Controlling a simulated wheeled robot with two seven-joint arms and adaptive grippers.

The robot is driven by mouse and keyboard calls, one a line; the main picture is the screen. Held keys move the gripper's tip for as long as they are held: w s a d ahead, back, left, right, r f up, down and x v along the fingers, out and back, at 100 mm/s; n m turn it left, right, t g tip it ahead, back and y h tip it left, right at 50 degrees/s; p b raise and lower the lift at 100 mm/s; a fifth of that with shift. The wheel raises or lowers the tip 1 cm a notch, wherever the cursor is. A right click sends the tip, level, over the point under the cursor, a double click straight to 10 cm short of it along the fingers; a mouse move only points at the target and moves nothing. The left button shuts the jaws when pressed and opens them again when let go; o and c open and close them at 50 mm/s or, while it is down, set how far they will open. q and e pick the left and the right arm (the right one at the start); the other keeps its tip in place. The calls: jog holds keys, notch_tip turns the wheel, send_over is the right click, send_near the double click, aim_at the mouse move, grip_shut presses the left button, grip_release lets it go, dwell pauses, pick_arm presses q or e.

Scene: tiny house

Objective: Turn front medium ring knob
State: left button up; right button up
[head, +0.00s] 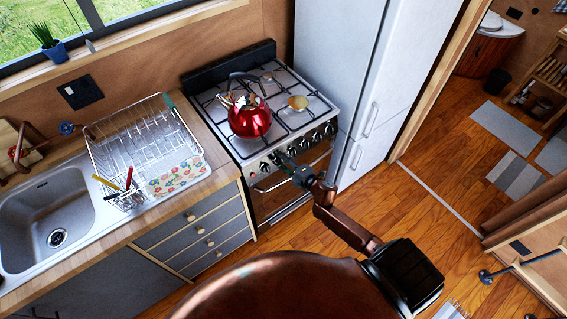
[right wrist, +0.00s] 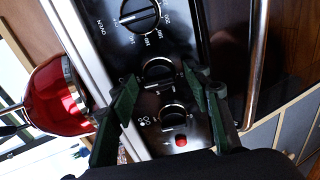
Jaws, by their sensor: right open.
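The stove's front panel (head: 262,169) carries a row of knobs, seen in the head view. My right gripper (head: 284,160) is in front of the left part of this row and covers some of it. In the right wrist view my right gripper (right wrist: 165,88) is open, with its two dark green fingers apart. An upper small knob (right wrist: 158,72) and a lower small knob (right wrist: 173,114) show between the fingers. A larger oven dial (right wrist: 140,15) lies beyond the fingertips. I cannot tell from the markings which knob is the medium ring's. My left gripper is not in view.
A red kettle (head: 250,121) stands on the stove top. The oven handle (right wrist: 259,60) runs close beside one finger. A red light (right wrist: 181,142) sits by the lower knob. The fridge (head: 340,60) stands right of the stove, drawers (head: 200,238) left. The floor in front is clear.

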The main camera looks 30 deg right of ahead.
jog(key=v, duration=1.2)
jog(key=s+d+f+m+g+h, duration=0.1)
jog(key=s+d+f+m+g, duration=0.15)
jog(key=s+f, duration=0.6)
jog(key=s+d+f+m+g+h, duration=0.1)
jog(key=s+f+m+g, duration=0.2)
jog(key=f, duration=1)
jog(key=s+d+f+m+g+h, duration=0.15)
jog(key=s+f+m, duration=0.4)
jog(key=f, duration=0.55)
jog(key=s+a+f+m+g, duration=0.2)
jog(key=s+f, duration=0.3)
jog(key=s, duration=0.5)
jog(key=s+a+f+m+g+y, duration=0.1)
jog(key=s+a+f, duration=0.4)
jog(key=s, duration=0.5)
jog(key=s+a+f+m+g, duration=0.3)
jog(key=s+f, duration=0.4)
jog(key=s, duration=0.3)
jog(key=shift+a+m, duration=0.35)
jog(key=shift+m, duration=0.05)
